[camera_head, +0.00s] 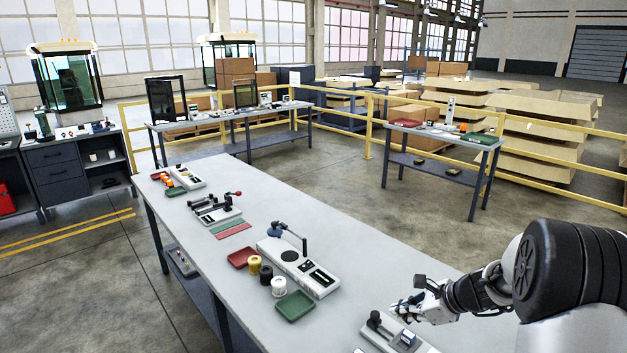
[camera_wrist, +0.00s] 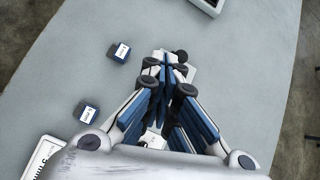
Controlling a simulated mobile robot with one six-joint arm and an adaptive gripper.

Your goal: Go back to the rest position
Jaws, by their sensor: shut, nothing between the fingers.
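My gripper (camera_head: 399,308) is at the right of the head view, above the near right part of the long grey table (camera_head: 335,225). It is just over a light-coloured fixture (camera_head: 398,336) with a black knob. In the wrist view my gripper (camera_wrist: 168,62) points at the table, its fingers closed together with nothing between them. The fixture under it is partly hidden by the fingers.
Farther along the table are a green tray (camera_head: 295,305), a red tray (camera_head: 242,258) and a lever device (camera_head: 299,268). A yellow railing (camera_head: 368,140) stands behind.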

